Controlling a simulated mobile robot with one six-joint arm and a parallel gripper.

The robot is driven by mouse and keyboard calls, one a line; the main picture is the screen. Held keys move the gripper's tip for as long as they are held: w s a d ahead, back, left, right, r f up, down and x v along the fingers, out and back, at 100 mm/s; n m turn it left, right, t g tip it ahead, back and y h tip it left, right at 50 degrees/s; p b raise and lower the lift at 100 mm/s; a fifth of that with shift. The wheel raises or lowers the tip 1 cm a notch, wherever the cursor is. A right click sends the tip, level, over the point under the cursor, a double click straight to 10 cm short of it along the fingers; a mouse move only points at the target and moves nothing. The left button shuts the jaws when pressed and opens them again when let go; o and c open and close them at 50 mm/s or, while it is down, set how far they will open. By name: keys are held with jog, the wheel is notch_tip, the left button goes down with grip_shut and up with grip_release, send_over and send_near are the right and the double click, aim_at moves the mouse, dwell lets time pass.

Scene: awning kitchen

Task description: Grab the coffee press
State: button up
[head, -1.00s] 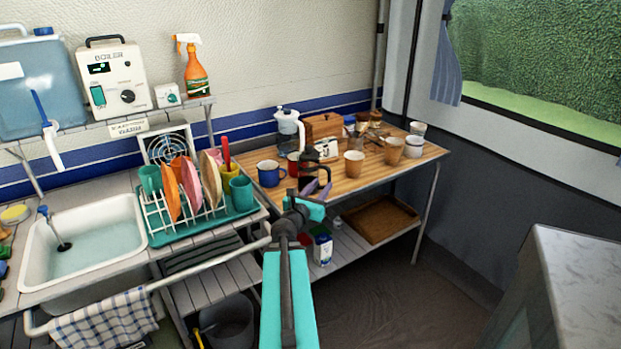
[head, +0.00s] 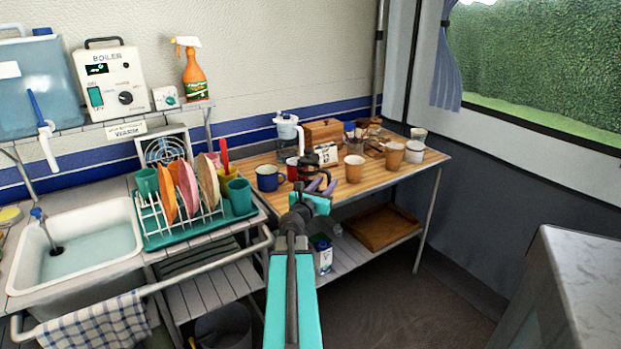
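The coffee press (head: 307,162), a small glass jug with a dark lid and frame, appears to stand near the front edge of the wooden table (head: 348,190). My gripper (head: 321,185), with two purple fingers, is in front of and slightly right of it in the picture. The fingers look spread apart with nothing clearly held. Whether a finger touches the press cannot be told.
A blue mug (head: 269,177) and a red mug (head: 293,168) stand left of the press. Tan cups (head: 355,168) stand to the right. The dish rack (head: 183,215) is at left, and open floor lies at right.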

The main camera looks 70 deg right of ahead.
jog(key=shift+d, duration=1.1)
jog(key=shift+d, duration=0.1)
jog(key=shift+s+d+p, duration=0.1)
jog(key=shift+d+p, duration=0.2)
jog(key=shift+d, duration=2.2)
grip_shut()
jog(key=shift+r, duration=0.1)
